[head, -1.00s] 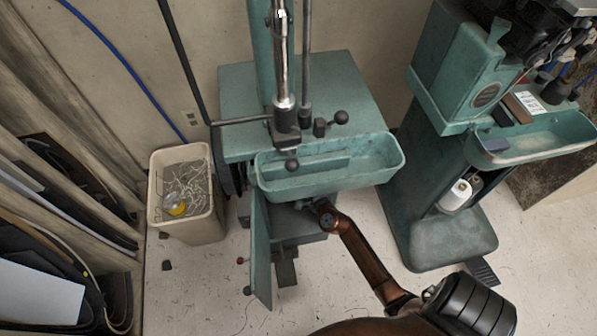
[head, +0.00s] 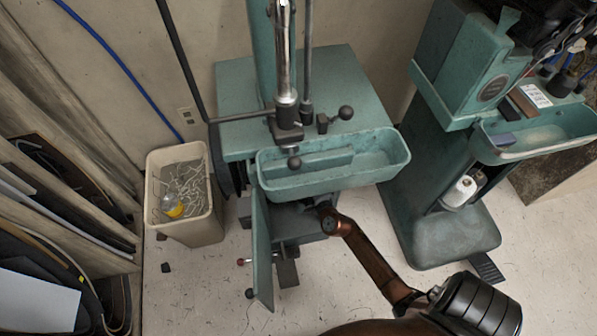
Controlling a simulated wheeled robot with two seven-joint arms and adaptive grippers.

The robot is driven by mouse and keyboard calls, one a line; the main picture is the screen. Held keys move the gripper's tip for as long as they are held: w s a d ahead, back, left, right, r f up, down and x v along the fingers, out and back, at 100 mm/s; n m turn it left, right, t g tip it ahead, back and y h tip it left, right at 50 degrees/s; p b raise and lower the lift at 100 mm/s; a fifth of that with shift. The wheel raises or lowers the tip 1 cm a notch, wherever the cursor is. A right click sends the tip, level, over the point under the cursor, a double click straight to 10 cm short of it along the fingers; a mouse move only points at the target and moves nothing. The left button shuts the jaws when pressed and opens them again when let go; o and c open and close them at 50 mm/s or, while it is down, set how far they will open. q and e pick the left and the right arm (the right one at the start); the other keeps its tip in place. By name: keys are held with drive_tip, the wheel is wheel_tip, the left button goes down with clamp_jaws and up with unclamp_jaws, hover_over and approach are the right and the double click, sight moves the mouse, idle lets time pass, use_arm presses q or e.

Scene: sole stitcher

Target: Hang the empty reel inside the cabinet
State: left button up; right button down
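The green cabinet (head: 312,219) stands under the machine's long tray (head: 360,173). Its door (head: 262,250) is open and hangs toward me at the left. The copper-coloured arm, mine and apparently the right one, comes in from the lower right and reaches to the cabinet opening. Its far end goes under the tray, which hides the gripper and anything it may hold. I cannot make out an empty reel. The dim cabinet interior is mostly hidden. My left gripper is out of view.
A beige bin (head: 187,226) with thread scraps and a yellow-labelled item stands left of the cabinet. A second green machine (head: 440,225) with a white spool (head: 460,191) stands at the right. Dark levers with ball knobs (head: 346,112) stick out above the tray.

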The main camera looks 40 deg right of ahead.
drive_tip(key=shift+s+d+f, duration=0.15)
drive_tip(key=shift+d+f, duration=0.05)
drive_tip(key=shift+f, duration=0.05)
drive_tip(key=shift+f, duration=0.1)
idle(0.3)
drive_tip(key=shift+s+f+b, duration=0.15)
drive_tip(key=shift+f+b, duration=0.25)
drive_tip(key=shift+f, duration=0.25)
idle(0.4)
drive_tip(key=c, duration=2.6)
unclamp_jaws()
drive_tip(key=shift+c, duration=0.2)
drive_tip(key=o, duration=0.6)
drive_tip(key=shift+c, duration=0.2)
